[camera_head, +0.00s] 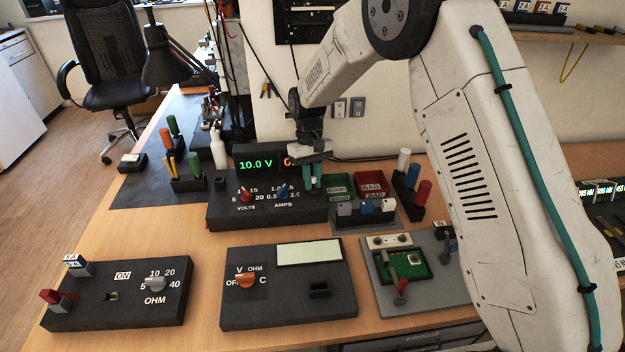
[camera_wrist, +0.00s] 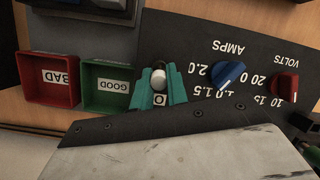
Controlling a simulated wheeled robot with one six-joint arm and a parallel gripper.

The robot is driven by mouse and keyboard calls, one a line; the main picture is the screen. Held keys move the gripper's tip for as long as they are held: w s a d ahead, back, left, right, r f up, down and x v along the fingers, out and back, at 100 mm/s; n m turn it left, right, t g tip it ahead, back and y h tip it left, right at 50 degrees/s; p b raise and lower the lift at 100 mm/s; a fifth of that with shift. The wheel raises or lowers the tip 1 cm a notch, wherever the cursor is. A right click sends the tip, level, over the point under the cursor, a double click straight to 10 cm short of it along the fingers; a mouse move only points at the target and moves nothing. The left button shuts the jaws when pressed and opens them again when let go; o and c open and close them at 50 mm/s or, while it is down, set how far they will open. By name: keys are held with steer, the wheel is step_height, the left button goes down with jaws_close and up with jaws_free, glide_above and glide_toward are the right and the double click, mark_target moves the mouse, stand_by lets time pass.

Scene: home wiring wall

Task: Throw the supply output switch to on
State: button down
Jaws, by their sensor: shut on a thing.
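The bench supply (camera_head: 225,213) is a dark box in the middle of the head view, with a green 10.0 V readout and a partly hidden orange one. Its red volts knob (camera_head: 246,194) and blue amps knob (camera_head: 282,192) also show in the wrist view. My gripper (camera_head: 313,182) is at the supply's right end. In the wrist view its teal fingers are shut on the pale, rounded tip of the output switch (camera_wrist: 158,78). A white label beneath it shows only an "O"; the rest is hidden. My gripper hides the switch in the head view.
A green GOOD bin (camera_wrist: 107,86) and a red BAD bin (camera_wrist: 50,78) stand close beside the supply. A meter box (camera_head: 290,302), a resistance box (camera_head: 120,300) and a circuit board fixture (camera_head: 405,265) lie in front. Colored posts stand on both sides.

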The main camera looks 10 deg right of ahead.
steer(key=c, duration=1.4)
jaws_free()
steer(key=shift+d, duration=0.1)
steer(key=shift+w+r, duration=0.1)
steer(key=v, duration=0.7)
steer(key=shift+r, duration=0.3)
steer(key=s, duration=0.1)
steer(key=s+d+f, duration=0.1)
steer(key=s, duration=0.1)
steer(key=shift+s+d+f+g, duration=0.1)
steer(key=shift+s+d+g, duration=0.05)
steer(key=shift+g, duration=0.15)
steer(key=s+d+r+m+t, duration=0.1)
steer(key=s+d+r, duration=0.5)
steer(key=s, duration=0.6)
steer(key=s+d+r+m+t, duration=0.2)
steer(key=s+d+r, duration=0.3)
steer(key=s, duration=0.7)
steer(key=s+d+r+m+t, duration=0.1)
steer(key=s+d+r, duration=0.5)
steer(key=s, duration=0.7)
steer(key=shift+d+r+m+t, duration=0.3)
steer(key=shift+r+t, duration=0.6)
steer(key=shift+r, duration=0.05)
